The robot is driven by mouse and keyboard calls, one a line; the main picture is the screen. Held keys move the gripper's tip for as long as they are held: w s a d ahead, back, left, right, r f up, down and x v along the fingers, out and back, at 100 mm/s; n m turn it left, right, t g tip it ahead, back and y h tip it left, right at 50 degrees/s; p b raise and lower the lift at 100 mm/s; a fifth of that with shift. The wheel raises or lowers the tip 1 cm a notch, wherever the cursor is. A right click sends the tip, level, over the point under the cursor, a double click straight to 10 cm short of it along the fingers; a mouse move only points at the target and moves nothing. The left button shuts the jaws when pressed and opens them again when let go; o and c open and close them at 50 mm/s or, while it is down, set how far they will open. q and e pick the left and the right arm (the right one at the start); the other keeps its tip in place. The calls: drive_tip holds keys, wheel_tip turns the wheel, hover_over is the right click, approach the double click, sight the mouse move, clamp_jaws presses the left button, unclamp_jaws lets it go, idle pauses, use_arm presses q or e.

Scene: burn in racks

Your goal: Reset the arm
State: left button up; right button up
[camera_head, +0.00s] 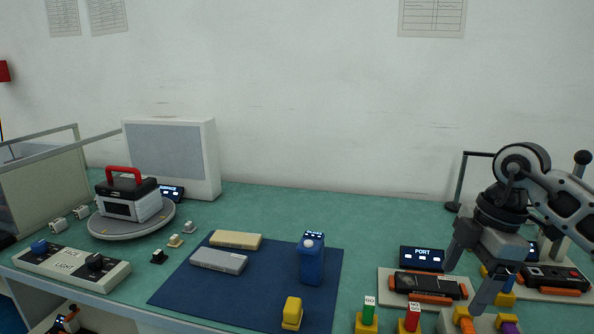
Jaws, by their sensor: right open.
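My right arm comes in from the right, and my right gripper (468,282) points down over the right end of the table. Its two dark fingers are apart, with nothing seen held between them. It hangs in front of a black and orange device on a pale base (428,284) and partly covers the small coloured pieces near the front edge. I cannot tell whether the fingertips touch anything. My left gripper is not in view.
A blue mat (180,290) on the green table holds a blue container (311,262), two flat blocks and a yellow piece (292,313). A toolbox-like case (130,200) sits on a round turntable at left. A switch panel (72,268) lies in front.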

drive_tip(key=s+a+n+t+y, duration=0.2)
drive_tip(key=s+a+y, duration=0.2)
drive_tip(key=a+y, duration=0.65)
drive_tip(key=s+a+n+t+y, duration=0.15)
drive_tip(key=s+a+y, duration=0.25)
drive_tip(key=a+y, duration=0.7)
drive_tip(key=w+d+f+m+t+h, duration=0.1)
drive_tip(key=d+f+m+t+h, duration=0.1)
drive_tip(key=f+m+t+h, duration=0.4)
drive_tip(key=w+d+f+m+t+h, duration=0.1)
drive_tip(key=d+f+m+t+h, duration=0.1)
drive_tip(key=m+t+h, duration=0.65)
drive_tip(key=s+d+f+m+g+h, duration=0.2)
drive_tip(key=s+f+g+h, duration=0.1)
drive_tip(key=s+f, duration=0.3)
drive_tip(key=s+d+f+m+g+h, duration=0.2)
drive_tip(key=s+f+g, duration=0.2)
drive_tip(key=f, duration=0.7)
drive_tip(key=shift+s+d+m+g+h, duration=0.3)
drive_tip(key=shift+s+m+h, duration=0.1)
drive_tip(key=shift+s, duration=0.55)
